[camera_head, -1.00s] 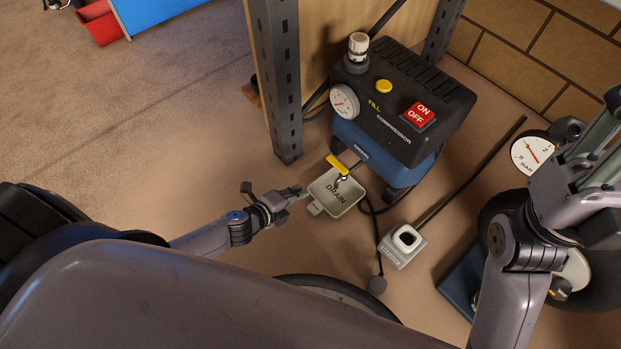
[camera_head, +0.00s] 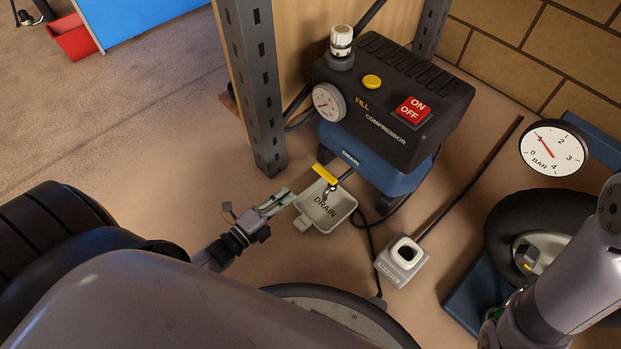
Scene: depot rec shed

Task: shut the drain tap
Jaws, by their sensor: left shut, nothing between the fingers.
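The drain tap's yellow lever (camera_head: 325,175) sits on a short metal spout low on the front of the blue and black compressor (camera_head: 393,95). The lever lies crosswise to the spout. The grey drain tray (camera_head: 343,207), marked DRAIN, is on the floor under the spout. My left gripper (camera_head: 286,198) is shut and empty, low beside the tray's left edge, left of and below the lever. I cannot tell whether it touches the tray. My right arm comes in at the lower right; its jaws (camera_head: 491,316) are mostly hidden or cut off.
A dark grey slotted post (camera_head: 257,90) rises behind my left gripper. A wheel (camera_head: 505,225) and a BAR gauge (camera_head: 553,148) are at the right.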

